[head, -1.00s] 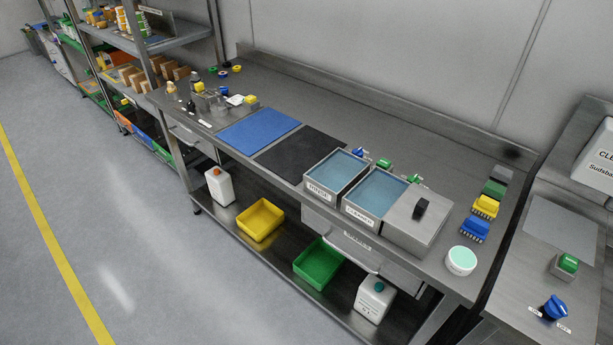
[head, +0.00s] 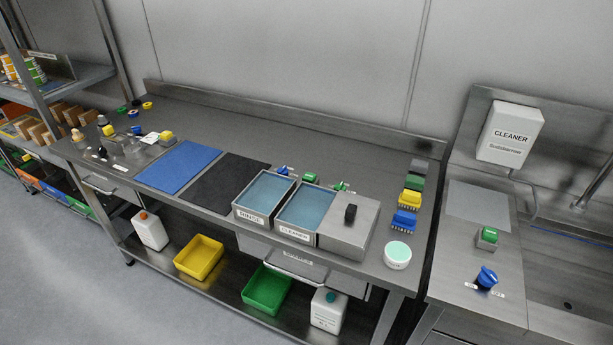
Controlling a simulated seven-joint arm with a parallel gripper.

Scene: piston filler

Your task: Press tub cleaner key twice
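The cleaner tub (head: 297,233), a steel tub with blue liquid and a label reading CLEANER, stands at the front of the bench. Behind the tubs are a small blue-topped fitting (head: 284,170) and two green-topped fittings, one in the middle (head: 309,177) and one to the right (head: 340,187). A green key on a small steel block (head: 488,237) stands on the right-hand counter, below a white wall dispenser labelled CLEANER (head: 511,132). I cannot tell which green piece is the tub cleaner key. My gripper is not in view.
A second labelled tub (head: 251,214) and a steel box with a black knob (head: 343,236) flank the cleaner tub. A blue knob (head: 487,278) sits in front of the green key. Brushes (head: 406,221) and a round white tub (head: 398,256) lie right.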

